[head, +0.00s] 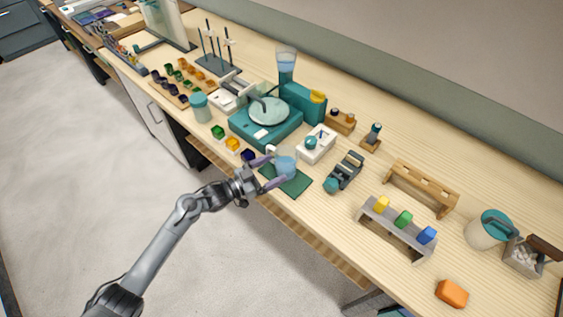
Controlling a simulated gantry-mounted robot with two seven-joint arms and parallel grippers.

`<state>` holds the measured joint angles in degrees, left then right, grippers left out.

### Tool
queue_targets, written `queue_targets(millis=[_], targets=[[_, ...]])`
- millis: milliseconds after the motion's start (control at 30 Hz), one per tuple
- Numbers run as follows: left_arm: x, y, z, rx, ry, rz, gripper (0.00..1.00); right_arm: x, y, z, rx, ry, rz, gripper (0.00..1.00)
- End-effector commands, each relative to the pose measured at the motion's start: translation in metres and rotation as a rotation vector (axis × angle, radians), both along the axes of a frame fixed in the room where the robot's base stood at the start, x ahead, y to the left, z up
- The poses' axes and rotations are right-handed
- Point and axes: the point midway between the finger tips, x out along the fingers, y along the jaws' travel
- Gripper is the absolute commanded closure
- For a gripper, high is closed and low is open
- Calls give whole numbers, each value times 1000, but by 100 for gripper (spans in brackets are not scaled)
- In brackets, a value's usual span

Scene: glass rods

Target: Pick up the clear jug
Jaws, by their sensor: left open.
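A clear, bluish jug (286,167) stands upright on a dark green mat (297,184) near the front edge of the bench. My left gripper (272,172) reaches in from the left at the jug's near side. Its purple-grey fingers are open and spread toward the jug, one on each side as far as I can see. Whether they touch the jug is too small to tell. My right gripper is not in view.
A teal device with a round plate (268,111) stands behind the mat. Small coloured blocks (233,145) sit left of the jug. A white box (316,145) is just behind it, and a dark tool (344,172) lies to the right. A grey rack (396,232) stands farther right.

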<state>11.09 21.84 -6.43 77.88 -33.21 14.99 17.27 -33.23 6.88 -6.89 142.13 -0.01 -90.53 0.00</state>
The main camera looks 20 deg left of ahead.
Motion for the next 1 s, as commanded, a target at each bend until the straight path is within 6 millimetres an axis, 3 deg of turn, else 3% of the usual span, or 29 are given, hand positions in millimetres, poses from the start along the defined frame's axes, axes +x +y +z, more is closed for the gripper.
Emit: queue_targets(millis=[300, 633, 667, 933, 1000], targets=[[31, -24, -2, -2, -1, 0, 13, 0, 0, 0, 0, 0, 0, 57], [36, -28, -2, 0, 0, 0, 13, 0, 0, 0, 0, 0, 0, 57], [36, -28, -2, 0, 0, 0, 14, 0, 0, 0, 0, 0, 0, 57], [36, -28, -2, -1, -1, 0, 55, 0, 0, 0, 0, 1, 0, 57], [36, -28, -1, -1, -2, 0, 59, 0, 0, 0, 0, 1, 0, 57]])
